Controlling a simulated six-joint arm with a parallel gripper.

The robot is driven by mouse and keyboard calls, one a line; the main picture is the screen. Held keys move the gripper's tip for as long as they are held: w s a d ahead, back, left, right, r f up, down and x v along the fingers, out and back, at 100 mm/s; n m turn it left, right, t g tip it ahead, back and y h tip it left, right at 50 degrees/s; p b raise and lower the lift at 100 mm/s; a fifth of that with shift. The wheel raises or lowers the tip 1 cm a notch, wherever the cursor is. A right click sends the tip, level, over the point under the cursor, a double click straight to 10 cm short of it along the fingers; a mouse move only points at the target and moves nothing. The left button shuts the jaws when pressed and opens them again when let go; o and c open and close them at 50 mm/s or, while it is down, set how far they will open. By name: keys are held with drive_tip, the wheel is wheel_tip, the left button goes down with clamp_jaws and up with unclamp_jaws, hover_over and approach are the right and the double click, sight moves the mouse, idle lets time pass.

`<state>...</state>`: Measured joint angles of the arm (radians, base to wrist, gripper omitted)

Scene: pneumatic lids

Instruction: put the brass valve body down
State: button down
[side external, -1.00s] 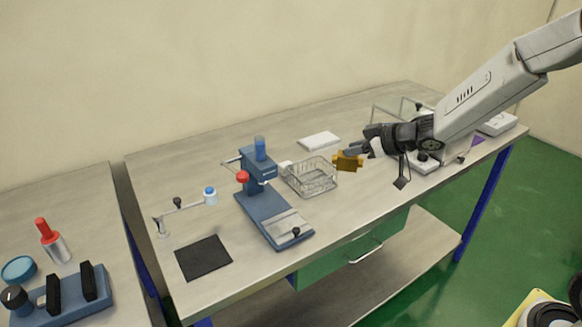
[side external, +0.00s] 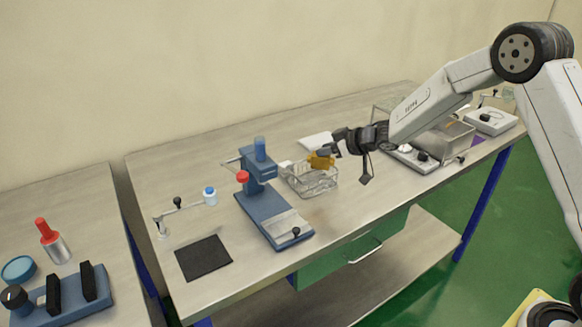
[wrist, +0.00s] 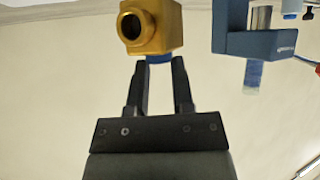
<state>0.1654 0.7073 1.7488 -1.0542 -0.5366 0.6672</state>
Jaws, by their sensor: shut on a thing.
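The brass valve body (side external: 321,161) is a gold block with a round dark bore. My gripper (side external: 336,148) is shut on it and holds it up over the right part of the wire basket (side external: 312,183) in the side view. In the wrist view the valve body (wrist: 152,27) sits at the tips of my gripper (wrist: 160,66), its bore facing the camera. A bit of blue shows under it between the fingertips. The gap between valve body and basket is hard to judge.
A blue press (side external: 262,190) stands just left of the basket. A black mat (side external: 203,258) lies at the front left of the bench. A white pad (side external: 315,141) lies behind the basket. A scale (side external: 412,155) and a clear-sided case stand right. Bare bench lies front right of the basket.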

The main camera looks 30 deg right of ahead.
sight(317, 166)
drive_tip(key=shift+w+f, duration=1.6)
drive_tip(key=shift+f, duration=0.2)
drive_tip(key=shift+f, duration=0.1)
drive_tip(key=shift+w+f, duration=0.2)
drive_tip(key=shift+f, duration=1.5)
drive_tip(key=shift+f, duration=0.15)
drive_tip(key=shift+c, duration=2.4)
unclamp_jaws()
drive_tip(key=shift+f, duration=0.1)
